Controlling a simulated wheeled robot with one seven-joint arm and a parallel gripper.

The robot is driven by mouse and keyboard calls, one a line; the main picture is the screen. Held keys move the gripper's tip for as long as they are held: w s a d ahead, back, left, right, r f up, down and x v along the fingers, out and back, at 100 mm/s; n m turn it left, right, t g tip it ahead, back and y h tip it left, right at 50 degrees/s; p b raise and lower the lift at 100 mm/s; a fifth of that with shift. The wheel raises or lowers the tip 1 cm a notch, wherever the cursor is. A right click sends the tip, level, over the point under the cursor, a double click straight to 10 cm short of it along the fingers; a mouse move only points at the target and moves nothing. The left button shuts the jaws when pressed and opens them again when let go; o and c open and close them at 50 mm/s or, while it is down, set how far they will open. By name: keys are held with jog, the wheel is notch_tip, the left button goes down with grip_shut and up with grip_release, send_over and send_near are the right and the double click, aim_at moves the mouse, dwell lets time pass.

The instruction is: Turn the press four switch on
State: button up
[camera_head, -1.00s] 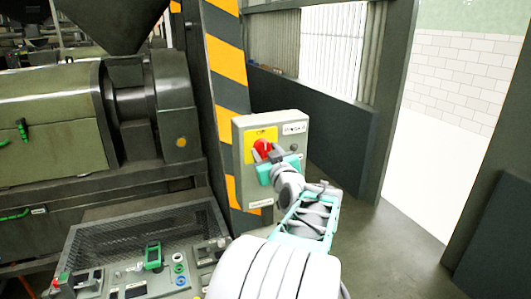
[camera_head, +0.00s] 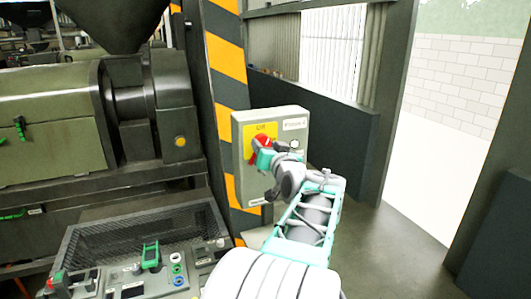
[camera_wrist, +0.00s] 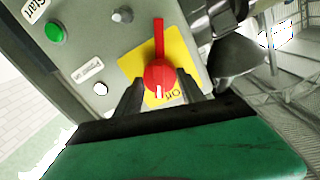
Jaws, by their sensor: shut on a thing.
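The switch box (camera_head: 294,124) is a grey panel mounted on the striped post, with a label that seems to read "PRESS 4". Its red rotary switch (camera_head: 262,141) sits on a yellow plate. In the wrist view the red switch (camera_wrist: 159,75) has its long handle pointing up in the picture, and the yellow plate (camera_wrist: 133,65) shows part of an "ON" or "Off" word, hard to read. My gripper (camera_wrist: 160,84) is shut on the red switch, one dark finger on each side of its hub. In the head view my gripper (camera_head: 264,154) partly covers the switch.
The wrist view also shows a green button (camera_wrist: 54,32), a grey knob (camera_wrist: 122,15) and a white round lamp or button (camera_wrist: 100,89) on the panel. A control desk (camera_head: 130,280) stands at lower left, below the press (camera_head: 60,130). Floor is open at right.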

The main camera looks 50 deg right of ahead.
jog(key=m+b, duration=0.1)
jog(key=m, duration=0.5)
jog(key=shift+d+y, duration=0.1)
jog(key=shift+y, duration=0.2)
jog(key=m, duration=0.2)
jog(key=shift+r+m, duration=0.1)
jog(key=shift+m, duration=0.2)
jog(key=shift+m+y+p, duration=0.3)
jog(key=shift+m+p, duration=0.4)
jog(key=shift+m, duration=0.9)
jog(key=o, duration=1.4)
jog(key=shift+c, duration=0.2)
